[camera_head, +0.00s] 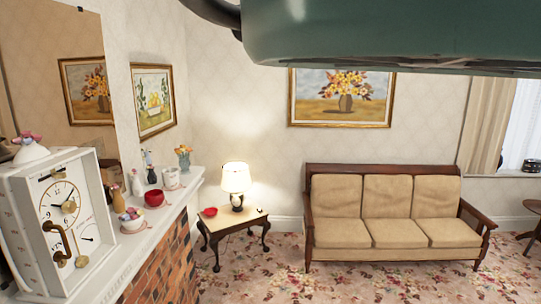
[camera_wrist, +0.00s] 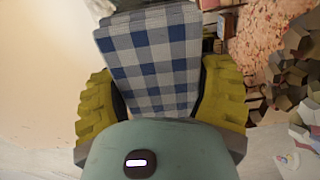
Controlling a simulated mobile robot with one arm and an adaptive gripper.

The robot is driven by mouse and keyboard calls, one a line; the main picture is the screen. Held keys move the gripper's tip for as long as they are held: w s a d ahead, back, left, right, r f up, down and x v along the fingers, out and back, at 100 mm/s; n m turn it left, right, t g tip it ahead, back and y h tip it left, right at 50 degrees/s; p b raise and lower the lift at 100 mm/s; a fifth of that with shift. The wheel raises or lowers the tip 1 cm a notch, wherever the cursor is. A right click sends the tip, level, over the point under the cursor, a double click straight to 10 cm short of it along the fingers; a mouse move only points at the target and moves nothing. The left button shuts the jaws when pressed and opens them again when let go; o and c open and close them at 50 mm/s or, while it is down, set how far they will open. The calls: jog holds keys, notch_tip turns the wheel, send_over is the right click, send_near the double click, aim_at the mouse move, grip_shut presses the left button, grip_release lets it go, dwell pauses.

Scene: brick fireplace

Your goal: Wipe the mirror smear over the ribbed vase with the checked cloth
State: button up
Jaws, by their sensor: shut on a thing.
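The blue-and-white checked cloth (camera_wrist: 158,50) is gripped between the two yellow-green ribbed fingers of my gripper (camera_wrist: 157,85) in the wrist view, and it extends beyond the fingertips. The mirror (camera_head: 45,50) stands above the mantel at the left in the head view and reflects a flower picture. I cannot make out a smear on it. A small blue-grey vase with orange flowers (camera_head: 184,162) stands at the far end of the mantel. It is too small to tell whether it is ribbed. The gripper and cloth do not show in the head view.
The white mantel (camera_head: 125,250) holds a large white clock (camera_head: 70,215), a red bowl (camera_head: 154,198), a bowl of small items (camera_head: 132,222) and several figurines. A side table with a lamp (camera_head: 236,180) and a sofa (camera_head: 372,220) stand beyond. Carpet lies open between.

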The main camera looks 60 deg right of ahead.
jog(key=shift+w+d+p, duration=0.3)
jog(key=shift+w+d, duration=0.45)
jog(key=shift+d, duration=0.25)
jog(key=shift+w+d+p, duration=2.25)
jog(key=shift+w+d, duration=0.1)
jog(key=shift+d, duration=1.65)
jog(key=shift+s+a+b, duration=0.6)
jog(key=shift+a+b, duration=0.3)
jog(key=shift+a, duration=0.1)
jog(key=shift+s+a+b, duration=0.65)
jog(key=shift+a+b, duration=0.3)
jog(key=shift+s+a+b, duration=0.6)
jog(key=shift+a+b, duration=0.3)
jog(key=shift+a, duration=0.1)
jog(key=shift+s+a+f+b, duration=0.1)
jog(key=shift+s+a+b, duration=0.4)
jog(key=shift+a+b, duration=0.3)
jog(key=shift+s+a+f+b, duration=0.1)
jog(key=shift+s+a+b, duration=0.5)
jog(key=shift+a, duration=0.3)
jog(key=shift+s+a+r+b, duration=0.1)
jog(key=shift+s+a+b, duration=0.15)
jog(key=shift+a, duration=0.2)
jog(key=shift+s+a+r+b, duration=0.1)
jog(key=shift+s+a+b, duration=0.15)
jog(key=shift+a, duration=0.2)
jog(key=shift+d, duration=0.1)
